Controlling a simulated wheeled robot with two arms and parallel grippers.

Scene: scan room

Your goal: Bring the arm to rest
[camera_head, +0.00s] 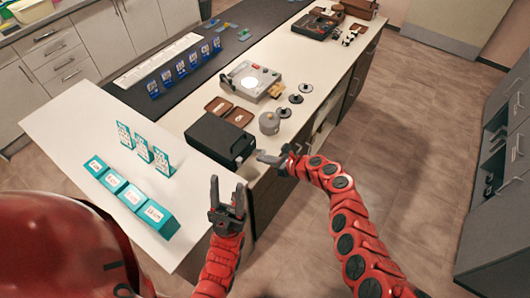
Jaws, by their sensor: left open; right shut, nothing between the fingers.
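My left gripper (227,187) is open and empty, with its fingers pointing up the picture, in front of the white counter's near right edge. My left red arm (218,268) comes up from the bottom of the view. My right gripper (260,156) is shut and empty, just right of the black box (215,139) by the counter edge. I cannot tell whether it touches the counter. My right red arm (345,210) bends from the lower right up to that gripper, over the floor.
The white counter (75,125) carries teal blocks (133,196), teal card stands (143,148), a grey device (250,80), a grey pot (269,122) and dark discs (279,112). Grey cabinets (500,160) stand at the right. The floor (415,125) between is clear.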

